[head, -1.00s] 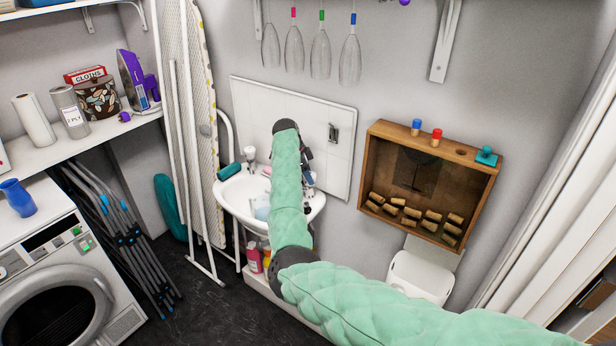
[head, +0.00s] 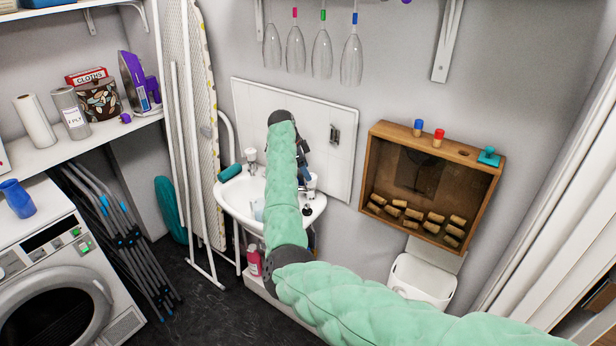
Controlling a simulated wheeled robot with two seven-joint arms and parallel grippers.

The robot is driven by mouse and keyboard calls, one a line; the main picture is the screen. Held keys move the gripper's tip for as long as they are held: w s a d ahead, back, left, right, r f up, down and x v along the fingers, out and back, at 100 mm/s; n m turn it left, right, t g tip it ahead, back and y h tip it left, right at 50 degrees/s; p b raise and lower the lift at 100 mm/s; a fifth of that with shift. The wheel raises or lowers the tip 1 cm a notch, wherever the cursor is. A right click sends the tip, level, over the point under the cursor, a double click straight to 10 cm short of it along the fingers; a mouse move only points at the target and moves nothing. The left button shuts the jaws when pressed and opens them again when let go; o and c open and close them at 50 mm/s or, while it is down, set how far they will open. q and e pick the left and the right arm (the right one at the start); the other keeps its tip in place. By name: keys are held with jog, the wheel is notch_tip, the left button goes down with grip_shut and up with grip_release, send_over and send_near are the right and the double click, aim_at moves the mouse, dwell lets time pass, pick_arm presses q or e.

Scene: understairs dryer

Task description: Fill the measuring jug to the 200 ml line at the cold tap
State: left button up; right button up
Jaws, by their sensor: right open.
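A white wall basin (head: 232,196) stands below a white splashback. A pale bluish, see-through vessel (head: 258,209), which looks like the measuring jug, is in the basin, partly hidden by my right forearm. Its markings and water level cannot be read. A white-topped tap (head: 251,156) stands at the basin's back left. Another white and blue fitting (head: 311,181), possibly the cold tap, shows at the right, beside my gripper. My right gripper (head: 306,178) is open over the basin's right side, largely hidden behind my forearm. My left gripper is out of view.
A teal rolled item (head: 230,172) lies on the basin's left rim. A wooden box (head: 376,165) with corks hangs to the right, above a white bin (head: 423,280). An ironing board (head: 203,130) leans at the left. Pink bottles (head: 254,262) stand below the basin.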

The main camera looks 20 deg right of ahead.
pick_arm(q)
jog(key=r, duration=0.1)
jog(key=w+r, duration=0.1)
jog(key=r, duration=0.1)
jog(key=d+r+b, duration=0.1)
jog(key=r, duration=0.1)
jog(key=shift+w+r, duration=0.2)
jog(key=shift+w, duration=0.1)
pick_arm(e)
jog(key=v, duration=0.4)
jog(key=shift+w, duration=0.1)
